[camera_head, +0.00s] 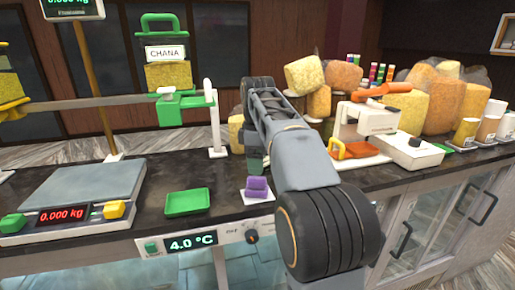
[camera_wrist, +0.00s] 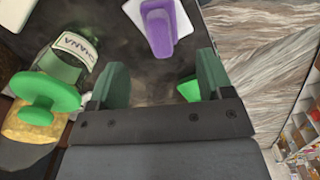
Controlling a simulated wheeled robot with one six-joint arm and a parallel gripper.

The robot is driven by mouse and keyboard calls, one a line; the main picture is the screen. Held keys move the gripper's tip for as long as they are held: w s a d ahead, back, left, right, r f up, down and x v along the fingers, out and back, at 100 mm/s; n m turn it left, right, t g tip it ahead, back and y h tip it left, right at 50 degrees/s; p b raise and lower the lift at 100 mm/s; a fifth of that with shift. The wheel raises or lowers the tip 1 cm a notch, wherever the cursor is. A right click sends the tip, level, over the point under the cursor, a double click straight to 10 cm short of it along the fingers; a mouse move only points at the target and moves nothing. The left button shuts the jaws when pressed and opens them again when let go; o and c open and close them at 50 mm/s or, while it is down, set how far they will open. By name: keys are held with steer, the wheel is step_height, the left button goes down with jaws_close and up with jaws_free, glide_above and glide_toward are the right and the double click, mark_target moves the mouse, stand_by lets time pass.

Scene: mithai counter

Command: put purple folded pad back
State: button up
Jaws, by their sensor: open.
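The purple folded pad (camera_head: 257,185) lies on a small white plate (camera_head: 251,200) near the front edge of the dark counter, just right of the green tray. In the wrist view the purple pad (camera_wrist: 158,30) shows at the top, ahead of and between my fingers. My gripper (camera_wrist: 163,78) is open, with a gap between its two green fingers and nothing held. In the head view my arm hides most of the gripper; a dark green part shows just behind the pad.
A green tray (camera_head: 187,201) and a scale (camera_head: 80,195) stand to the left. A green-lidded CHANA jar (camera_head: 168,52) sits on a balance beam; the jar (camera_wrist: 60,75) is close to my left finger in the wrist view. An orange-handled white device (camera_head: 368,122) stands right.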

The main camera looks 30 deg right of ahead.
mark_target(258, 178)
steer(key=shift+r, duration=1.8)
steer(key=s+a+f+m+t, duration=0.2)
steer(key=s+a+f+m, duration=0.2)
steer(key=s+f, duration=0.4)
steer(key=s+a+f+m+t, duration=0.2)
steer(key=s+a+f+m, duration=0.3)
steer(key=f, duration=0.5)
steer(key=s+m, duration=0.2)
steer(key=s, duration=0.1)
steer(key=shift+s+a+f+t, duration=0.15)
steer(key=shift+a+f+t, duration=0.1)
steer(key=shift+f+t, duration=0.15)
